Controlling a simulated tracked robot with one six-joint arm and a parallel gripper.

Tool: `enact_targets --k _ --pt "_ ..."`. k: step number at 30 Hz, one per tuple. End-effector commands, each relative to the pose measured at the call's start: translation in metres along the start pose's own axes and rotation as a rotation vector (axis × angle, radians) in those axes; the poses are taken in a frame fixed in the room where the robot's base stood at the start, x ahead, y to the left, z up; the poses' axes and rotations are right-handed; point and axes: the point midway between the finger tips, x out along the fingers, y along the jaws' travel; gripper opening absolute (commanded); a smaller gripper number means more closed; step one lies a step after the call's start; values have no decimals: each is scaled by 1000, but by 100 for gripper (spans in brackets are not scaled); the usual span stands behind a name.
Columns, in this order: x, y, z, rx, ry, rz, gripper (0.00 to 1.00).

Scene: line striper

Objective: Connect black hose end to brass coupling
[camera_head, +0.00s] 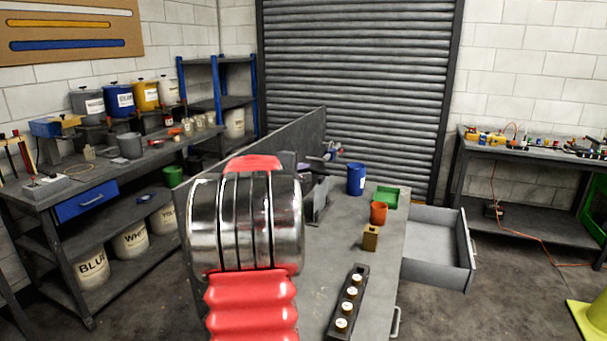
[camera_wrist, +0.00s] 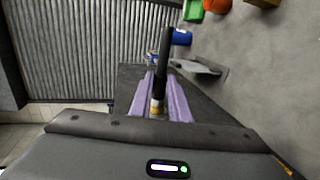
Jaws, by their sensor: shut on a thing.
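My gripper (camera_wrist: 160,76) has two purple fingers and is shut on the black hose end (camera_wrist: 164,60) in the wrist view. The hose end is a straight black tube that sticks out past the fingertips. A pale and yellowish band (camera_wrist: 157,106) shows at its lower end between the fingers; I cannot tell if this is the brass coupling. In the head view my red and silver arm covers most of the gripper and the hose. A brass-coloured block (camera_head: 371,238) stands on the workbench; I cannot tell whether it is the coupling.
An open drawer (camera_head: 440,245) juts out right. A grey upright panel (camera_head: 290,139) edges the bench.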

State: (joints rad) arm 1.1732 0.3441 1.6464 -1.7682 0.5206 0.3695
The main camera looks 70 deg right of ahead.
Motion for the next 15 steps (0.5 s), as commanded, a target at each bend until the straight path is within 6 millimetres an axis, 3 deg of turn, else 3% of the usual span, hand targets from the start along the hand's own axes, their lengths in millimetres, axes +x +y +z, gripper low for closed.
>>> enact_targets --k 3,4,12,15 --pt "0 1 -4 0 3 1 0" --pt "0 1 -3 0 3 1 18" --pt "0 0 -3 0 2 1 37" --pt "0 0 -3 0 2 1 38"
